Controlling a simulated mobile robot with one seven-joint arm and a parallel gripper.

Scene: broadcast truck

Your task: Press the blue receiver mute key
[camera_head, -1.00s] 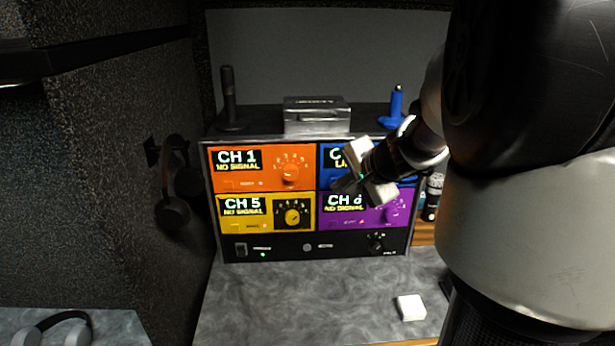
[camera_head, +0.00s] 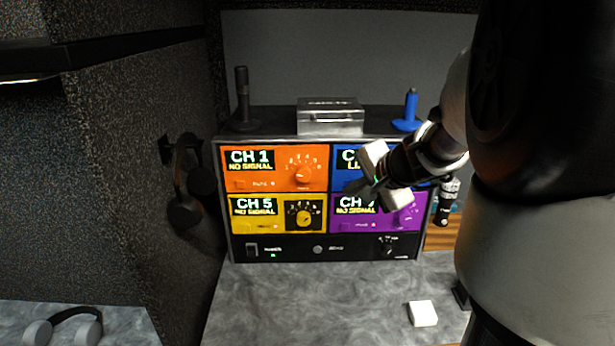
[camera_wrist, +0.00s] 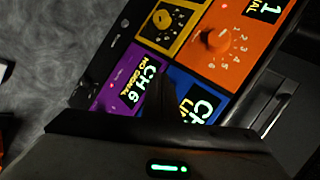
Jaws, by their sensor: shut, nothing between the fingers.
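The blue receiver (camera_head: 338,182) is the upper right panel of the rack, with a lit display partly covered by my gripper. It also shows in the wrist view (camera_wrist: 181,79), its display (camera_wrist: 196,109) at the lower middle. I cannot make out its mute key, which seems hidden behind my gripper. My gripper (camera_head: 354,187) is shut and empty, in front of the border between the blue and purple panels. In the wrist view its dark fingertips (camera_wrist: 164,80) overlap the blue panel's edge near the CH 6 display. I cannot tell whether they touch the panel.
Orange (camera_head: 318,181), yellow (camera_head: 275,202) and purple (camera_head: 405,226) receivers adjoin the blue one. A white block (camera_head: 423,313) lies on the otherwise mostly clear counter.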

